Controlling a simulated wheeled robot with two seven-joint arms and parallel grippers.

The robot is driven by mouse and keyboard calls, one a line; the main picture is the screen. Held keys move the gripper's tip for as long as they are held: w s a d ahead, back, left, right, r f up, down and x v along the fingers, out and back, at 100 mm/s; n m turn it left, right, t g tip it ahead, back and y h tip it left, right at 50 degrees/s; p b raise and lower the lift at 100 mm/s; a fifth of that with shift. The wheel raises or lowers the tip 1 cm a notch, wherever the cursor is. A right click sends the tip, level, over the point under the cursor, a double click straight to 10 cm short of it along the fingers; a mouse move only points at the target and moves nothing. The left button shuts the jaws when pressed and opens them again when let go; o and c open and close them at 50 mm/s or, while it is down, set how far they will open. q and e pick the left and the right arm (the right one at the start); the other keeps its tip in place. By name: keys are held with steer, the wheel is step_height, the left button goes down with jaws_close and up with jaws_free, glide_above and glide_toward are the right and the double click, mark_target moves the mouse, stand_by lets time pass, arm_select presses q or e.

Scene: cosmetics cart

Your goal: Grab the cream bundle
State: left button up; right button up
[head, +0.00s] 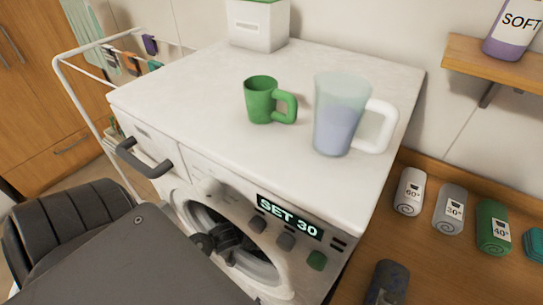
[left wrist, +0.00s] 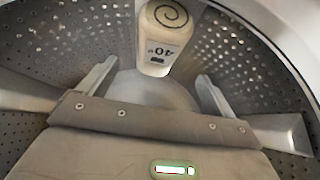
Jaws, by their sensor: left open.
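The cream bundle (left wrist: 160,45) is a rolled cloth with a spiral end and a label reading 40, seen upside down in the left wrist view. It lies inside the perforated metal drum (left wrist: 70,50). My left gripper (left wrist: 155,74) is inside the drum, open, with its two fingers apart on either side of the view. The bundle is just past the fingertips, roughly between them, and nothing is held. In the head view, my dark left arm reaches into the washer's round opening (head: 270,268), and the bundle is hidden there. My right gripper is not in view.
The washer top (head: 200,85) holds a green mug (head: 260,102), a jug of bluish liquid (head: 338,120) and a white box (head: 258,28). Labelled rolls, white (head: 409,192), grey (head: 450,210) and green (head: 492,228), sit on the wooden surface at right. The drum's rim surrounds my gripper closely.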

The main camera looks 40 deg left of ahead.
arm_select(q)
steer(key=shift+w+d, duration=0.1)
steer(key=shift+w, duration=0.15)
steer(key=shift+w+f, duration=0.35)
steer(key=shift+f, duration=0.25)
steer(key=x, duration=0.2)
steer(key=shift+w+a+f, duration=0.2)
steer(key=shift+a+f, duration=0.05)
steer(key=shift+f, duration=0.05)
steer(key=shift+w+f, duration=0.25)
steer(key=shift+f, duration=0.05)
steer(key=shift+w+f, duration=0.1)
steer(key=shift+w, duration=0.1)
steer(key=x, duration=0.5)
steer(key=shift+d, duration=0.2)
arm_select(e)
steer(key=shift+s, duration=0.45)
